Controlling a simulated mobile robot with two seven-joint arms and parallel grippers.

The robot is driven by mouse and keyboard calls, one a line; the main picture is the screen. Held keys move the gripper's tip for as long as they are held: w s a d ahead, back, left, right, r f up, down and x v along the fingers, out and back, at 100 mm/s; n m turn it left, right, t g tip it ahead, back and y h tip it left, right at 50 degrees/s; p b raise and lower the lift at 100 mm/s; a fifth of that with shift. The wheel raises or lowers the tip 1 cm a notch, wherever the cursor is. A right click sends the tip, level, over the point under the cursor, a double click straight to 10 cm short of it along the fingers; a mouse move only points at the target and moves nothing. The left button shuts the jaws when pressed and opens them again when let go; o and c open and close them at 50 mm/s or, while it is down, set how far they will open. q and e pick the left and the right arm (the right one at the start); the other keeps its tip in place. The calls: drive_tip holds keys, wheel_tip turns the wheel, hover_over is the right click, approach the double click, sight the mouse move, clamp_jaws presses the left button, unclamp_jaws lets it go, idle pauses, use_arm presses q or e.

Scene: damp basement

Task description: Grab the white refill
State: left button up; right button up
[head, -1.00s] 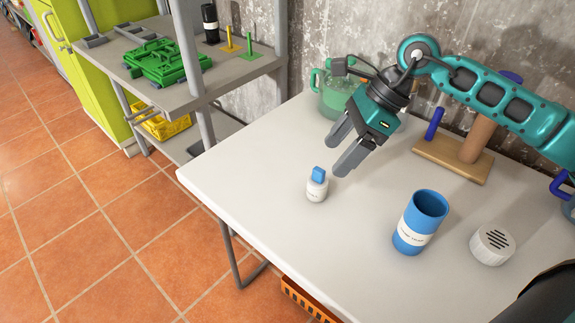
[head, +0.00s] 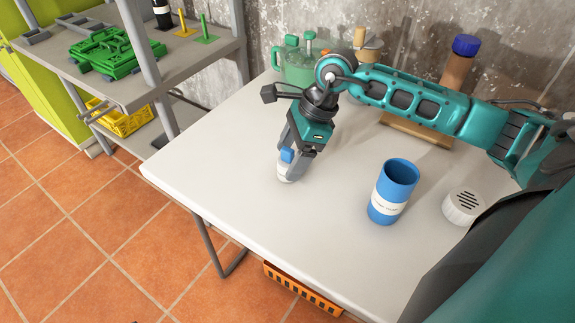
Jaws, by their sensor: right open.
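The white refill (head: 284,175) is a small white bottle with a blue cap (head: 286,155) and a label. It stands upright on the white table near the left edge. My right gripper (head: 292,165) is open and points down at it, with the fingers around or just beside the bottle's upper part. One finger hides part of the bottle, and I cannot tell whether they touch. My left gripper is not in view.
A blue cylinder (head: 393,192) with a white label stands right of the refill, with a white slotted cap (head: 461,206) beside it. A green clear jug (head: 297,62) and a wooden stand (head: 414,133) are behind. A grey shelf (head: 100,88) stands left of the table.

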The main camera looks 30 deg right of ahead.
drive_tip(key=shift+x, duration=1.05)
drive_tip(key=shift+r, duration=0.1)
drive_tip(key=c, duration=1.2)
drive_tip(key=shift+o, duration=0.2)
